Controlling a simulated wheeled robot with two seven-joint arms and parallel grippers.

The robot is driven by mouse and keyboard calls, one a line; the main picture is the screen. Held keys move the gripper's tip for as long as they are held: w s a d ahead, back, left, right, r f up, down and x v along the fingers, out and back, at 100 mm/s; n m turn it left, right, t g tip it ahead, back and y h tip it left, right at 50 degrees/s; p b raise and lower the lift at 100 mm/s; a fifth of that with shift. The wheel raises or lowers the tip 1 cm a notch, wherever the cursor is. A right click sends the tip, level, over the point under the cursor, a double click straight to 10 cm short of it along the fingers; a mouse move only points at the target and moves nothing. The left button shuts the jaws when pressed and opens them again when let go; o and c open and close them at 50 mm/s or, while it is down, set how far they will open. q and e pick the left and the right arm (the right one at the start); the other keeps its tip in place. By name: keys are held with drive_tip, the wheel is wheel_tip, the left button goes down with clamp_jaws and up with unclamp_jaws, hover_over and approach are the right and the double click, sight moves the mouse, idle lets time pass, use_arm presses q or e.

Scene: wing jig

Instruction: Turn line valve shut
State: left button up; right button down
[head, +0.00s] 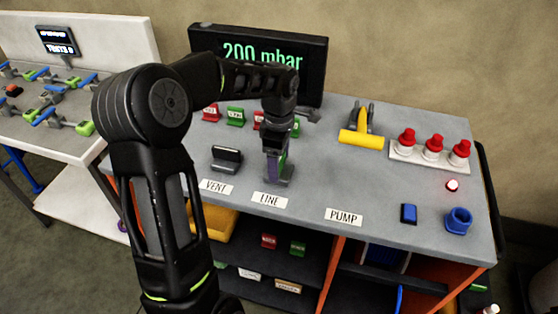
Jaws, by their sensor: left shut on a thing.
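My left gripper (276,167) reaches down to the bench just behind the LINE label (270,200). It is shut on the line valve, whose handle is mostly hidden by the fingers. A bit of the grey valve base (287,181) shows beside them. I cannot tell the handle's angle. The vent valve (227,158), with a dark handle, stands to the left behind the VENT label (216,187). A black display (259,54) reads 200 mbar, partly covered by my left arm. My right gripper is not in view.
Several red and green tags (235,116) stand behind the valves. A yellow-handled tool (362,138) lies at the back right, near a white block with red-capped items (432,152). A PUMP label (343,216), blue block (408,213) and blue cup (458,221) are at front right.

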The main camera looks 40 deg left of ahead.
use_arm(q)
drive_tip(key=shift+m, duration=0.3)
drive_tip(key=m+b, duration=0.1)
drive_tip(key=m, duration=0.6)
drive_tip(key=shift+m+b, duration=0.35)
drive_tip(key=shift+m, duration=0.05)
drive_tip(key=m, duration=0.9)
drive_tip(key=shift+m, duration=0.4)
drive_tip(key=o, duration=1.4)
drive_tip(key=shift+r, duration=0.1)
wheel_tip(320, 180, up, 8)
drive_tip(key=shift+f+b, duration=0.2)
drive_tip(key=shift+b, duration=0.3)
